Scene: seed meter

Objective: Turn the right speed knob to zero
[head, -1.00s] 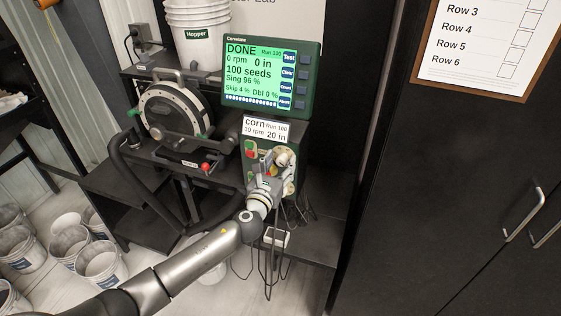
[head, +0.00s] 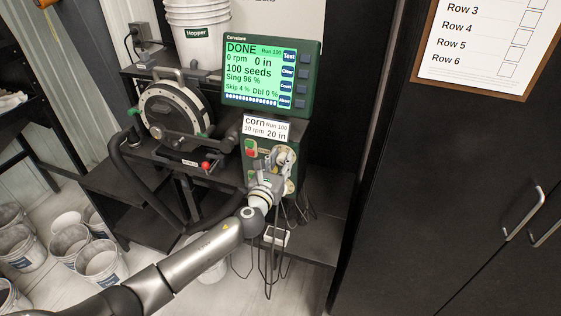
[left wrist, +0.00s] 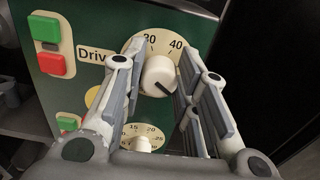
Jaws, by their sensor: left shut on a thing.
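The green control box (head: 256,183) stands under the monitor and carries a cream upper knob (left wrist: 159,75) on a round dial marked 30 and 40, beside the partly hidden word "Drive". The knob's dark pointer line points down and right in the left wrist view. A lower cream knob (left wrist: 142,145) sits on a dial marked 15, 20 and 25, partly behind my gripper. My left gripper (left wrist: 157,85) has its fingers either side of the upper knob and is shut on it. In the head view my left gripper (head: 275,171) covers much of the dials. My right gripper is out of view.
The monitor (head: 265,78) reads DONE, 0 rpm, 100 seeds. Green and red buttons (left wrist: 50,64) lie left of the upper dial. The seed meter (head: 175,110) is at the left. Cables (head: 268,265) hang below, and a black cabinet (head: 450,180) is at right.

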